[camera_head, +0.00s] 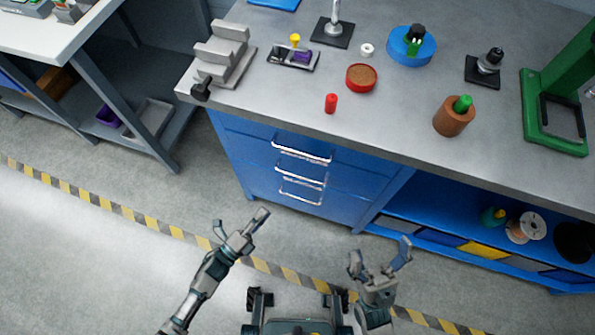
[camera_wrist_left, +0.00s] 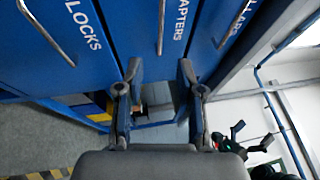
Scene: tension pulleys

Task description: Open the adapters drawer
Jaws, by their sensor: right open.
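The adapters drawer (camera_wrist_left: 140,35) is the middle blue drawer front in the left wrist view, its label partly cut off. Its metal handle (camera_wrist_left: 161,25) runs past the top edge of that view. In the head view the middle handle (camera_head: 301,173) shows on the blue cabinet, and the drawer looks closed. My left gripper (camera_head: 241,221) is open and empty, in front of and below the drawers; its two spread fingers also show in the left wrist view (camera_wrist_left: 158,75), apart from the handle. My right gripper (camera_head: 380,254) is open and empty, further right.
The blocks drawer (camera_wrist_left: 85,75) and a third drawer (camera_wrist_left: 205,50) flank it, each with a handle. The grey worktop (camera_head: 400,130) above carries several parts. An open shelf (camera_head: 430,208) with bins lies right of the drawers. The floor before the drawers is clear.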

